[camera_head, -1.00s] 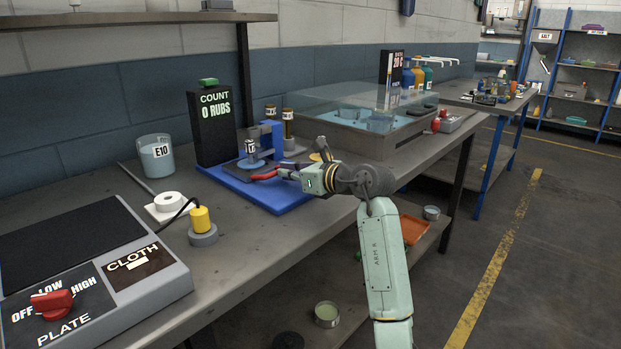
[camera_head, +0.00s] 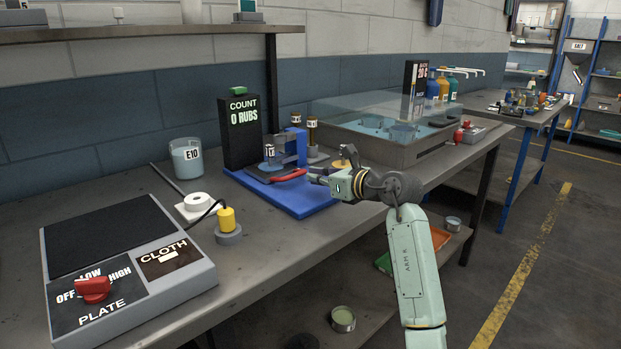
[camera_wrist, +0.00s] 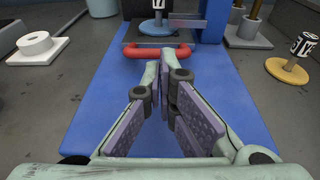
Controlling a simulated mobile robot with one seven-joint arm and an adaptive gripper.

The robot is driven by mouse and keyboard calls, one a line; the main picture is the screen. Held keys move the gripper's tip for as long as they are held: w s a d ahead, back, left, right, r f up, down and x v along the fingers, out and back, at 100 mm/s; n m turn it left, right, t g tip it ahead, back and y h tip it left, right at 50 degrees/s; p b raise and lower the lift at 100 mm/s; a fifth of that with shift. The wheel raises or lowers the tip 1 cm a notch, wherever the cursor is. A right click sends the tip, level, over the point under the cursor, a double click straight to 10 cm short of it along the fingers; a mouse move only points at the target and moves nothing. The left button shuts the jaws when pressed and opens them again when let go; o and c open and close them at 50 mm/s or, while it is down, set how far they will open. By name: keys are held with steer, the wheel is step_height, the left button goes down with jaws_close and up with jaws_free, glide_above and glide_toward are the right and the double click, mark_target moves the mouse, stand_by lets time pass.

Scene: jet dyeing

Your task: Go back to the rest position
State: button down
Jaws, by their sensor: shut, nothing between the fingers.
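My gripper (camera_head: 314,178) is shut and empty, just in front of the red handle (camera_head: 290,175) of the rubbing device. In the wrist view my gripper (camera_wrist: 163,78) points at the red handle (camera_wrist: 157,53), with its fingertips meeting just short of it; a small gap seems to lie between them. The device has a blue base (camera_head: 312,204), and my gripper hangs over its front part. My arm reaches in from the lower right of the head view. No rest position is marked in these frames.
A black counter (camera_head: 240,140) reads "0 RUBS". Left on the bench stand beaker E10 (camera_head: 186,158), a white roll (camera_head: 196,201), a yellow-topped plug (camera_head: 227,220) and a hot plate (camera_head: 100,235). A clear-lidded bath (camera_head: 375,145) stands behind my wrist. The floor at right is open.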

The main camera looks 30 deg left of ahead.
steer(key=b+v, duration=0.2)
steer(key=v, duration=0.7)
steer(key=shift+d, duration=0.2)
